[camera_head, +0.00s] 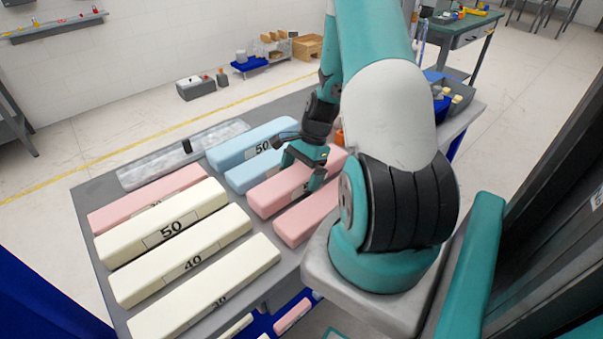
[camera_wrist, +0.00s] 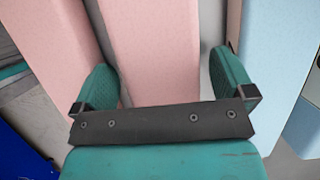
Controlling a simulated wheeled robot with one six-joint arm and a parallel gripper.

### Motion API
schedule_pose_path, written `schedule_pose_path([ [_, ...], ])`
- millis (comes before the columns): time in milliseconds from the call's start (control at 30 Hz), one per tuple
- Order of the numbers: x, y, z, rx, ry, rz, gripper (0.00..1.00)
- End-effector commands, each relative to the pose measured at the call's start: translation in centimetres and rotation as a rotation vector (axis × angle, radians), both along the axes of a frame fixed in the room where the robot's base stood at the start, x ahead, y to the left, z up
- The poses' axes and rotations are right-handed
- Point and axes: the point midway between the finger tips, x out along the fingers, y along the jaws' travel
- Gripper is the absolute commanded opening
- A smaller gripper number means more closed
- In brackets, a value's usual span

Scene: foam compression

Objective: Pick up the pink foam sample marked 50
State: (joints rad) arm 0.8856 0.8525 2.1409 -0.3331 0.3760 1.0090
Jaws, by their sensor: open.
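A pink foam block (camera_head: 268,198) lies on the grey table under my gripper (camera_head: 302,172). Its label is mostly covered by the gripper, so I cannot read the number. In the wrist view this pink block (camera_wrist: 152,45) lies between the two spread fingers of my gripper (camera_wrist: 165,80), one on each side. The gripper is open; I cannot tell whether the fingers touch the foam. A second pink block (camera_head: 300,222) lies nearer and also shows at left in the wrist view (camera_wrist: 50,40). A third pink block (camera_head: 125,205) lies at the far left, its label partly hidden.
Blue blocks (camera_head: 229,153) lie just beyond the pink pair, one marked 50. One blue block borders the right finger in the wrist view (camera_wrist: 272,50). Cream blocks (camera_head: 120,242) fill the table's left side. A clear tray (camera_head: 140,177) runs along the back edge.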

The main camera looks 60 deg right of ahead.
Motion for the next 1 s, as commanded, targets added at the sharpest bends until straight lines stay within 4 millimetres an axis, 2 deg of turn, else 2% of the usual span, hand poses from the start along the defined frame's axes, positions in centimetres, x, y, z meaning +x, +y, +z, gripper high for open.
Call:
schedule_pose_path([
  [133, 0.1, 0.5, -1.3, 0.0, 0.0, 0.001, 1.0],
  [367, 0.2, 0.6, -1.6, -0.001, -0.001, 0.001, 1.0],
  [500, 0.2, 0.6, -1.5, -0.001, -0.002, 0.0, 0.7],
  [600, 0.2, 0.5, -1.5, -0.001, -0.002, 0.0, 0.51],
  [1000, 0.2, 0.5, -0.9, -0.003, -0.003, -0.001, 0.51],
])
